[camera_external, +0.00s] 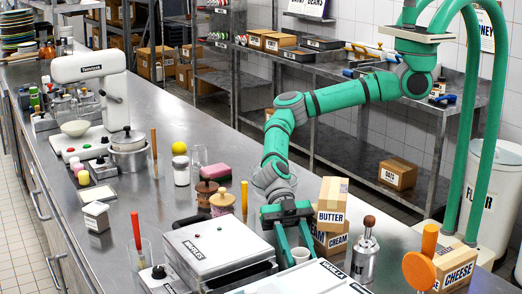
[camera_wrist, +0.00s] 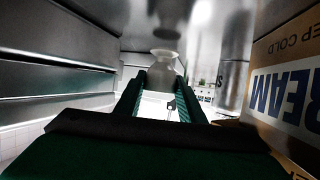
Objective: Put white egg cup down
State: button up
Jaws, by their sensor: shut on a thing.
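My gripper (camera_external: 294,248) points down, low over the steel counter (camera_external: 185,212), between the waffle maker and the cream boxes. It is shut on the white egg cup (camera_external: 300,256), whose pale rim shows between the fingers. In the wrist view the cup (camera_wrist: 165,62) is a pale, blurred shape between the tips of my gripper (camera_wrist: 160,86). The cup's lower part is hidden in the external view, and I cannot tell whether it touches the counter.
The waffle maker (camera_external: 215,240) stands close left, and a white-topped appliance (camera_external: 305,280) is in front. Cream boxes (camera_external: 333,243) with a butter box (camera_external: 332,203) on top stand close right, beside a metal shaker (camera_external: 366,255).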

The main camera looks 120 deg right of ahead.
jog(key=shift+f, duration=0.6)
jog(key=o, duration=1.3)
jog(key=shift+r, duration=0.1)
